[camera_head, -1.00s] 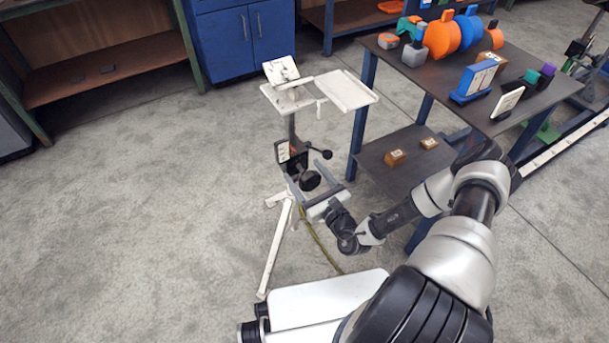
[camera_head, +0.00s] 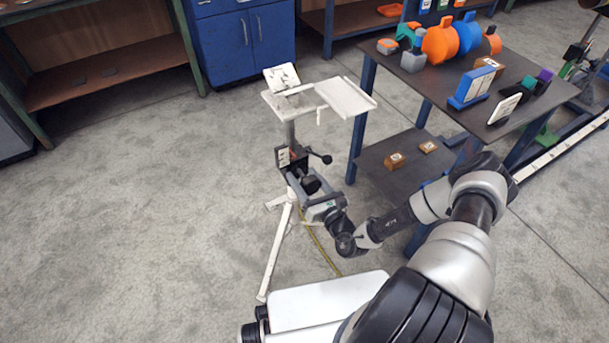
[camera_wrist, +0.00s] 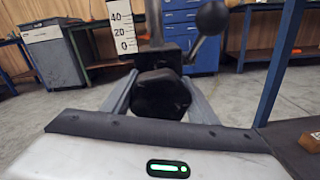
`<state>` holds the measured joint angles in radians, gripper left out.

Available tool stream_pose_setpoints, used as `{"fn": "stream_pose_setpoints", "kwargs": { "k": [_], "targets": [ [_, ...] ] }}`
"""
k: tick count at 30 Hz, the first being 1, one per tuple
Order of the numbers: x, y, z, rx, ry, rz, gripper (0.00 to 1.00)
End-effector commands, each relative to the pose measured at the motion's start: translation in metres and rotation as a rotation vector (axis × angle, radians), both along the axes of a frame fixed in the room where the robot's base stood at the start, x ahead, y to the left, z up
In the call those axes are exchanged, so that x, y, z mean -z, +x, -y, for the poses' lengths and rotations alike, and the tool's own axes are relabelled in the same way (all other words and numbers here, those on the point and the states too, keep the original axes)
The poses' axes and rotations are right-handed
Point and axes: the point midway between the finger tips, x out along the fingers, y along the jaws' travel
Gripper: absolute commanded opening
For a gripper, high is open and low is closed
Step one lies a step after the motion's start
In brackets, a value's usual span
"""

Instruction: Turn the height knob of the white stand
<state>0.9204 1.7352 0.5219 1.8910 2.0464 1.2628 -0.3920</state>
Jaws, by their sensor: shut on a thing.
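The white stand (camera_head: 284,237) stands on the floor left of the blue-legged table, with tray-like plates (camera_head: 344,96) at its top. Its black height knob (camera_head: 311,184) faces me, low on the column. In the wrist view the knob (camera_wrist: 160,95) sits between my two fingers, and my gripper (camera_wrist: 160,100) is shut on it. In the head view my gripper (camera_head: 306,186) reaches the knob from the lower right. A scale plate (camera_wrist: 123,27) with 0, 20 and 40 is left of the column. A black ball-ended lever (camera_wrist: 211,19) sticks out above right.
The dark table (camera_head: 440,92) with orange, blue and grey parts is close on the right. Its lower shelf (camera_head: 405,165) holds two small brown blocks. A blue cabinet (camera_head: 243,42) stands behind. The floor at left is clear.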

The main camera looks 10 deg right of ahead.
Motion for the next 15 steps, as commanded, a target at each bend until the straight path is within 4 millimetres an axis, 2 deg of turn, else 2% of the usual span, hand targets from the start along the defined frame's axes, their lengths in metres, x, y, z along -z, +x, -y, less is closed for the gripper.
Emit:
{"fn": "stream_pose_setpoints", "kwargs": {
  "k": [4,13,14,15],
  "targets": [
    [0.0,-0.0005,-0.0003,-0.001,0.099,-0.035,0.31],
    [0.0012,-0.0007,-0.0004,-0.001,0.114,-0.041,0.31],
    [0.0013,-0.0007,-0.0005,-0.001,0.114,-0.041,0.55],
    [0.0013,-0.0008,-0.0005,-0.001,0.114,-0.041,0.62]
  ]
}}
